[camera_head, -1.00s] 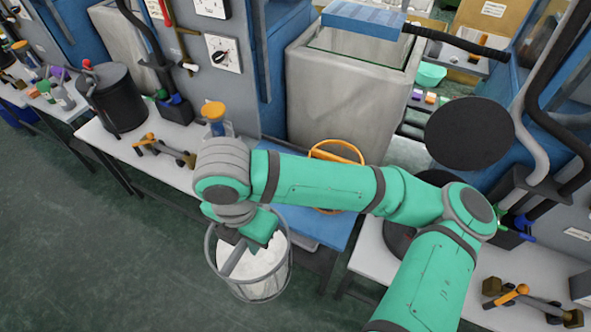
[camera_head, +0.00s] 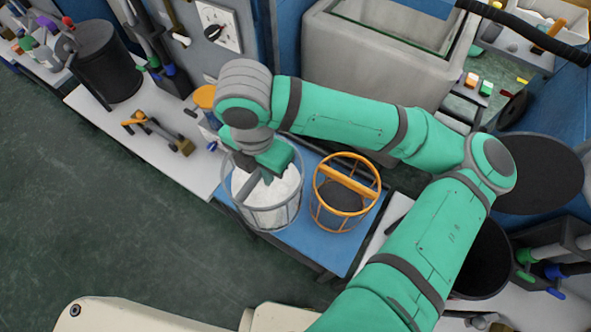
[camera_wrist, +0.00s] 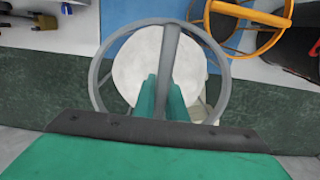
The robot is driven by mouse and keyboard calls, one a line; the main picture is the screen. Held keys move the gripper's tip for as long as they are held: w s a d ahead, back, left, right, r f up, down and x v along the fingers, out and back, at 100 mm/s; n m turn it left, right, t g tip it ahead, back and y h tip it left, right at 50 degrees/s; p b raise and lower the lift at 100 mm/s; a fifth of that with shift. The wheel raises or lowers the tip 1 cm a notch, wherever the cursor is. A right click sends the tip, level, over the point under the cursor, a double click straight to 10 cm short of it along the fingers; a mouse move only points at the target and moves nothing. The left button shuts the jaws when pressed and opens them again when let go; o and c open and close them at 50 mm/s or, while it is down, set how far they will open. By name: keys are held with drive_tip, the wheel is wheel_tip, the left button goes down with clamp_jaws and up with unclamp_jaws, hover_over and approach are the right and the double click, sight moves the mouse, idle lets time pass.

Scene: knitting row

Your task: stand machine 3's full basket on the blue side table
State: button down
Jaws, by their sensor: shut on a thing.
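A grey wire basket (camera_head: 290,212) filled with white material (camera_head: 265,195) hangs upright from my gripper (camera_head: 262,168). In the wrist view the two green fingers (camera_wrist: 162,97) are shut on the grey bar across the top of the basket (camera_wrist: 100,82). In the head view the basket overlaps the left part of the blue side table (camera_head: 310,250). In the wrist view the basket reaches over the green floor past the table's edge. I cannot tell whether its base touches the tabletop.
An orange basket (camera_head: 374,200) with dark contents stands on the blue table, close to the right of the grey one. A white bench (camera_head: 165,150) with an orange-handled tool (camera_head: 150,125) is at left. A grey bin (camera_head: 370,60) stands behind.

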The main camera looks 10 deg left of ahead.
drive_tip(key=w+a+f, duration=0.2)
drive_tip(key=w+f, duration=1)
drive_tip(key=w, duration=0.1)
drive_tip(key=shift+a+f, duration=0.15)
drive_tip(key=shift+f, duration=0.25)
drive_tip(key=shift+w, duration=0.1)
drive_tip(key=c, duration=1.8)
unclamp_jaws()
drive_tip(key=shift+f, duration=0.1)
wheel_tip(320, 180, up, 12)
